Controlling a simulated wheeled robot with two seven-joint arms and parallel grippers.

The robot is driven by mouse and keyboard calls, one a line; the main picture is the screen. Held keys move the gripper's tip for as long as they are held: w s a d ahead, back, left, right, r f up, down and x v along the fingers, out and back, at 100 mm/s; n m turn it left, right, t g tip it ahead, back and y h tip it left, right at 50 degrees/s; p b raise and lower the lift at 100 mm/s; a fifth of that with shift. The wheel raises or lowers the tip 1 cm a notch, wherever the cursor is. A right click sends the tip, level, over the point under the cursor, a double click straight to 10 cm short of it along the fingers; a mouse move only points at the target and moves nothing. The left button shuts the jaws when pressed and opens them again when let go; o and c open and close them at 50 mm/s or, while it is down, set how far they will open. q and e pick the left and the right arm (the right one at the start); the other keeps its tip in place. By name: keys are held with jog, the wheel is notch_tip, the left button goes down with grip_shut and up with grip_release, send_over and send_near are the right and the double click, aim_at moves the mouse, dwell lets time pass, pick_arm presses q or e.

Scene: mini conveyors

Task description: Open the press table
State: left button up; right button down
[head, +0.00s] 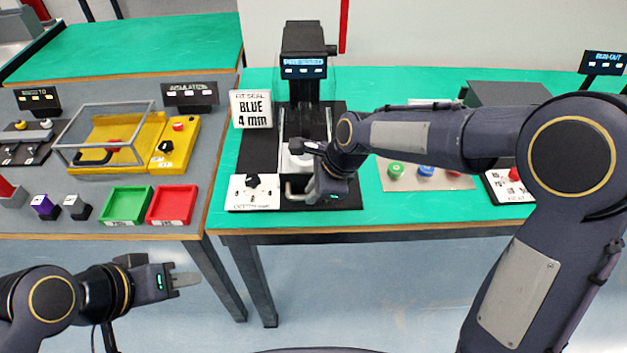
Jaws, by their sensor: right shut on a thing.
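The press (304,92) stands upright on the green table, with a lit display at its top. Its black base carries the pale press table (292,160) below the column. My left gripper (187,281) is low at the left, in front of the tables and away from the press. It holds nothing that I can see; its finger gap is unclear.
A sign reading "BLUE 4 mm" (251,109) and a white box with a black knob (253,193) stand left of the press. Coloured buttons (426,172) lie to its right, under my right arm. The left table holds a yellow guarded fixture (174,146), a green tray (105,219) and a red tray (152,219).

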jog(key=shift+s, duration=0.2)
jog(key=c, duration=1.5)
grip_release()
jog(key=shift+o, duration=0.2)
jog(key=v, duration=0.7)
jog(key=shift+r+p, duration=0.35)
jog(key=shift+d, duration=0.15)
